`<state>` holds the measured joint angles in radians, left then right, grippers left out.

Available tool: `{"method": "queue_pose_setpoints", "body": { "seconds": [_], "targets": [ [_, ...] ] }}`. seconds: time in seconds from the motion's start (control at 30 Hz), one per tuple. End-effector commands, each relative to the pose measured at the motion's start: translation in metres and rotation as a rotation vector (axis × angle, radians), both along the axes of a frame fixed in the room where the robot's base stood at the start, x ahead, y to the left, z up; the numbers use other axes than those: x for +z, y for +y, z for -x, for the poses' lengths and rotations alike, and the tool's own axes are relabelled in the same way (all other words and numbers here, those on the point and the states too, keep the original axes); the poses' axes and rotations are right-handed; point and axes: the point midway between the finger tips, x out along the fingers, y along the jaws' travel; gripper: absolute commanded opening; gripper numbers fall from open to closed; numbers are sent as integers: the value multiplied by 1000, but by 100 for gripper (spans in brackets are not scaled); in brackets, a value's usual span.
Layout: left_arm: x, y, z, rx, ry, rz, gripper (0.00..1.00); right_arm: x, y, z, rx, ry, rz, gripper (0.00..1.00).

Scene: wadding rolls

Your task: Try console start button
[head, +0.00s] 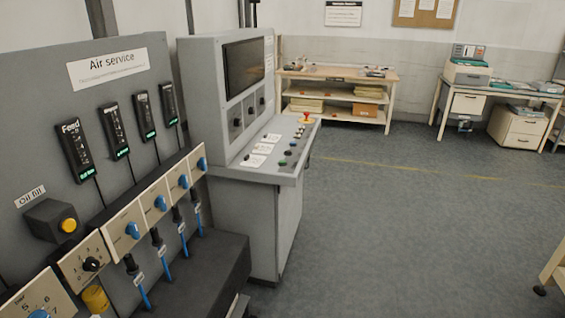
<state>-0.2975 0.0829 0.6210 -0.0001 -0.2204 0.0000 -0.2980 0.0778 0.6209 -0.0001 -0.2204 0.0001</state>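The grey console (228,105) stands left of centre, with a dark screen (243,64) and a sloped desk of controls. Several small buttons sit along the right side of the desk; a greenish one (283,163) is near its front edge. A red mushroom button (305,117) on a yellow base is at the far right corner. The button lettering is too small to read, so I cannot tell which is the start button. Neither of my grippers is in view.
A grey "Air service" panel (120,45) with blue knobs and a dark ledge (215,265) fills the left, close to the console. A shelved bench (338,95) and a desk (520,90) stand at the back. The floor (400,230) right of the console is clear.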

Motion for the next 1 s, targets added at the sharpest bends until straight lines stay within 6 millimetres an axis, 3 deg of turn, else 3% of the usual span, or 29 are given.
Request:
{"method": "queue_pose_setpoints", "body": {
  "seconds": [0.03,0.1,1.0],
  "targets": [
    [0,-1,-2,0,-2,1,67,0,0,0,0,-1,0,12],
    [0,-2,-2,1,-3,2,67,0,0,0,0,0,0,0],
    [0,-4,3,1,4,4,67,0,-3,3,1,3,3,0]
  ]
}}
